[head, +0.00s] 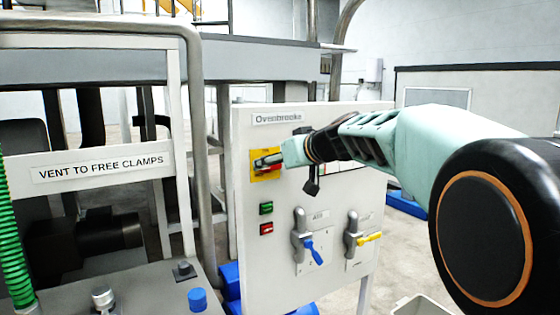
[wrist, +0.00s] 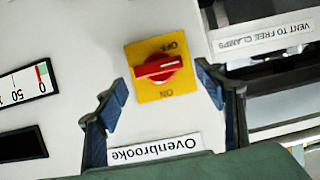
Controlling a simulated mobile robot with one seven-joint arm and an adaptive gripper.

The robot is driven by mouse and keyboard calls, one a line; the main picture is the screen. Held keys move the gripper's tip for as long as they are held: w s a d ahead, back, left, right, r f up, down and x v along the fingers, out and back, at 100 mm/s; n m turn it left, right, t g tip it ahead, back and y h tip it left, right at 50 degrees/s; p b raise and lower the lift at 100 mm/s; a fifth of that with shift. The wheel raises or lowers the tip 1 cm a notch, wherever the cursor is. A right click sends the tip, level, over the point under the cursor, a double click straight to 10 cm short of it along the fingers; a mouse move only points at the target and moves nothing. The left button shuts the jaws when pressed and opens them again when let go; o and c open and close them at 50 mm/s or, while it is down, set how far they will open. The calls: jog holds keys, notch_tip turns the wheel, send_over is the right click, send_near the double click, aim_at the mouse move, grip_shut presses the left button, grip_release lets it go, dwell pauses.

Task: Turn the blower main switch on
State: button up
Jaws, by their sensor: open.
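The main switch is a red rotary knob (wrist: 158,68) on a yellow plate (wrist: 148,92) marked OFF and ON, on the white Ovenbrooke panel (head: 330,130). The wrist view is upside down, with OFF above and ON below. The knob's grip bar lies nearly level, slightly tilted. In the head view the yellow plate (head: 257,175) is partly hidden by my gripper (head: 270,161). My gripper is open, with its fingers on either side of the plate in the wrist view (wrist: 165,88). The knob is between them and no contact shows.
Below the switch are a green button (head: 266,208), a red button (head: 266,229), and two grey valves with a blue handle (head: 315,252) and a yellow handle (head: 369,238). A metal pipe frame (head: 198,130) stands left of the panel.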

jog(key=shift+x, duration=1.05)
jog(key=c, duration=1.2)
